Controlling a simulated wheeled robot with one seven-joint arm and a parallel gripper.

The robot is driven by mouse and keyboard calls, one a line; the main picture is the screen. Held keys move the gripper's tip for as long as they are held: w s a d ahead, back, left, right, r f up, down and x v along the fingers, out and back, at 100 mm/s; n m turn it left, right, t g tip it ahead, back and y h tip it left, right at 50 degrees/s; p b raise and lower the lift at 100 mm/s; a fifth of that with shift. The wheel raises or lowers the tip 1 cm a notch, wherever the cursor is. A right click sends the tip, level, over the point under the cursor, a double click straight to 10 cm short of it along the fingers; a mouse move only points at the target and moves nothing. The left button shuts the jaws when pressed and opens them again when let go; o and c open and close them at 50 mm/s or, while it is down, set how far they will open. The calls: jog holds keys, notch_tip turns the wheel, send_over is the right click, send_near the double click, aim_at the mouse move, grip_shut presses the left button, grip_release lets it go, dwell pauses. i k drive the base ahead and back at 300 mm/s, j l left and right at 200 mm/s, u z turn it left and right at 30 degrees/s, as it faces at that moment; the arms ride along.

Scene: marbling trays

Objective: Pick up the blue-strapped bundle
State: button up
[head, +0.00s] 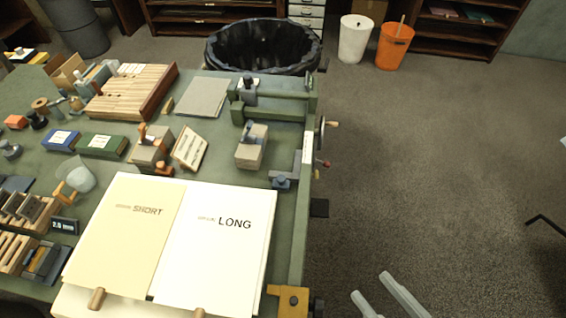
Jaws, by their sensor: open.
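I cannot clearly make out a blue-strapped bundle in the head view. Small dark and tan wooden bundles or blocks (27,208) stand at the left edge of the green table, and a dark blue-grey piece (45,262) lies below them; straps are too small to tell. A blue box with a white label (60,139) lies farther back. My gripper (371,285) shows at the bottom right, two pale fingers apart, open and empty. It is over the floor, right of the table and well away from these things.
The green table (303,225) fills the left. Cream SHORT (125,235) and white LONG (215,250) sheets lie at its front. A black-lined bin (262,45), white bin (354,38) and orange bin (394,45) stand behind. Floor (440,150) at right is mostly clear.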

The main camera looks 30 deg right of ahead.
aim_at(249, 154)
jog(key=i+l+u, duration=0.1)
jog(key=l+u, duration=0.15)
jog(key=u, duration=0.15)
jog(key=l+u, duration=0.25)
jog(key=u, duration=0.15)
jog(key=l+u, duration=0.4)
jog(key=l, duration=1.95)
